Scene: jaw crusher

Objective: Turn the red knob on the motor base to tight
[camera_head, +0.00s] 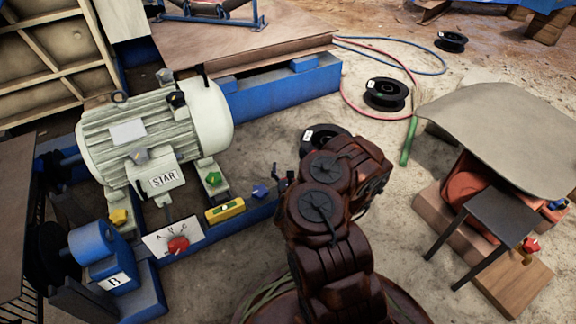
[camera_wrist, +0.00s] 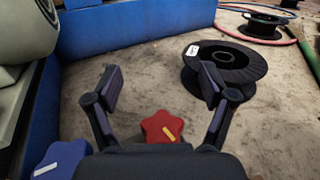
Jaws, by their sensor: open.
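In the wrist view, a red star-shaped knob (camera_wrist: 162,127) with a pale yellow mark sits low in the picture, between the two fingers of my gripper (camera_wrist: 161,86). The fingers are spread apart with clear gaps to the knob; its lower edge is hidden by my gripper's body. In the head view, my arm hides this knob, and only a dark finger of my gripper shows beside the blue base rail. The grey motor (camera_head: 150,130) stands on the blue base (camera_head: 200,238). Another red knob (camera_head: 177,245) sits on a white dial plate in front of the motor.
A blue knob (camera_wrist: 62,162) is left of the red one in the wrist view. A green knob (camera_head: 213,180), a yellow knob (camera_head: 118,217) and a yellow level (camera_head: 225,210) are around the motor. A black spool (camera_wrist: 225,65) lies beyond my fingers on the floor.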

